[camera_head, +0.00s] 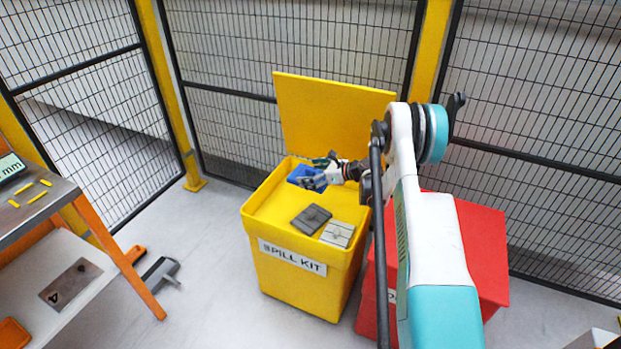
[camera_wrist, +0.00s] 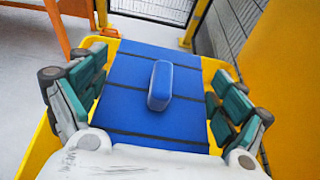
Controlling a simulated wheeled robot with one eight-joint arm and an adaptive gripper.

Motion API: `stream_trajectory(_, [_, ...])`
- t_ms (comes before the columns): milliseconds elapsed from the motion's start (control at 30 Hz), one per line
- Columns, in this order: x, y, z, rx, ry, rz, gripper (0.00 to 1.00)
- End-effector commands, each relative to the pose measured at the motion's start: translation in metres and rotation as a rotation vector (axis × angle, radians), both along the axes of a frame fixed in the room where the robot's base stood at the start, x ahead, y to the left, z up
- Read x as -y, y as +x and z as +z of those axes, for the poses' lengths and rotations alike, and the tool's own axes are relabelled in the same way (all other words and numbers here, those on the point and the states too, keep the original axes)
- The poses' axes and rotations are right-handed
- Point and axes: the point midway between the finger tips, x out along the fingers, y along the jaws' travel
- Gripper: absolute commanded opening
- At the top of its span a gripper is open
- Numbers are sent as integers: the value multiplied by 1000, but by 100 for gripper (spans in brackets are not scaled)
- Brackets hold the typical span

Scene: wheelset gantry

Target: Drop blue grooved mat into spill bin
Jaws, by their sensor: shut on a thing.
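The blue grooved mat (camera_wrist: 128,78) fills the middle of the wrist view, with dark grooves across it and a raised blue grip block (camera_wrist: 160,85) on top. In the head view the mat (camera_head: 305,180) is partly hidden by my gripper (camera_head: 322,174). It is over the back left of the open yellow spill bin (camera_head: 290,257), labelled "SPILL KIT". I cannot tell whether the mat touches anything below.
A dark grey pad (camera_head: 311,218) and a light grey pad (camera_head: 338,234) lie inside the bin towards the front. The bin's yellow lid (camera_head: 330,112) stands open behind. A red bin (camera_head: 480,245) stands to the right. An orange-legged table (camera_head: 40,215) is at the left.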

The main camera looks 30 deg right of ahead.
Motion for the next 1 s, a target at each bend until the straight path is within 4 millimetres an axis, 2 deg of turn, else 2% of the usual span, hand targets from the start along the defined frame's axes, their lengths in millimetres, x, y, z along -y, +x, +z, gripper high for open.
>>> stream_trajectory(267, [3,0,-15,1,-1,6,67])
stream_trajectory(700, [3,0,-60,0,0,5,67])
stream_trajectory(1000, [3,0,-64,-1,-1,5,67])
